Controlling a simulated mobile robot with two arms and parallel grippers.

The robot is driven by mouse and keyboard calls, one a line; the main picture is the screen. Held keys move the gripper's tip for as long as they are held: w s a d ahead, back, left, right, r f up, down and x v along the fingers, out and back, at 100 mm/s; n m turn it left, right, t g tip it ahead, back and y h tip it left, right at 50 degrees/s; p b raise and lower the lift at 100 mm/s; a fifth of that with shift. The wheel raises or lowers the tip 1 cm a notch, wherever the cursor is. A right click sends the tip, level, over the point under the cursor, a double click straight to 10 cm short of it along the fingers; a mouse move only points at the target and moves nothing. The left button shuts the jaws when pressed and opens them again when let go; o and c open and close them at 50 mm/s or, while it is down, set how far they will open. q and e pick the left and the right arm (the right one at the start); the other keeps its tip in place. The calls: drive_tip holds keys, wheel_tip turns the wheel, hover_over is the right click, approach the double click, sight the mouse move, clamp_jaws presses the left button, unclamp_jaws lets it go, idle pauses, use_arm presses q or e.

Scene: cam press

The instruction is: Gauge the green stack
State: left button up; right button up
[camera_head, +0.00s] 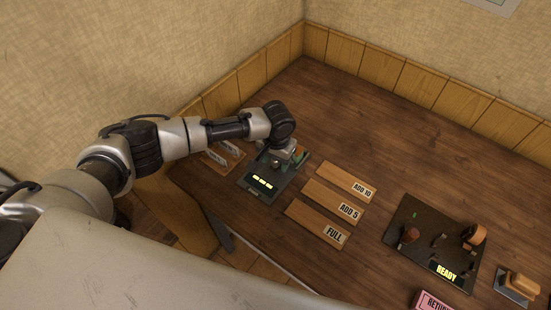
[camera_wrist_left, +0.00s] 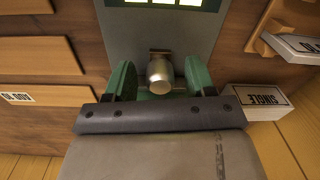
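The gauge (camera_head: 255,187) is a dark unit with a lit green-yellow display, at the left of the table; its plate (camera_wrist_left: 185,35) fills the upper middle of the left wrist view. A silver knob (camera_wrist_left: 160,75) stands on it. My left gripper (camera_head: 286,151) is low over its far part. In the wrist view my left gripper (camera_wrist_left: 160,78) has rounded green pieces on both sides of the knob, with gaps; I cannot tell whether they are finger pads or gauge parts. No separate green stack is clear; a small green patch (camera_head: 300,154) shows beside the gripper. My right gripper is out of view.
Wooden boards marked ADD 10 (camera_head: 342,183), ADD 5 (camera_head: 331,202) and FULL (camera_head: 313,222) lie right of the gauge. A dark press unit (camera_head: 405,218) reads READY. A labelled SINGLE block (camera_wrist_left: 258,99) is beside the gripper. The table's far middle is clear.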

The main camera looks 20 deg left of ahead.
use_arm(q)
wheel_tip(320, 180, up, 11)
drive_tip(key=b, duration=0.1)
idle(0.6)
drive_tip(key=shift+d+f, duration=0.1)
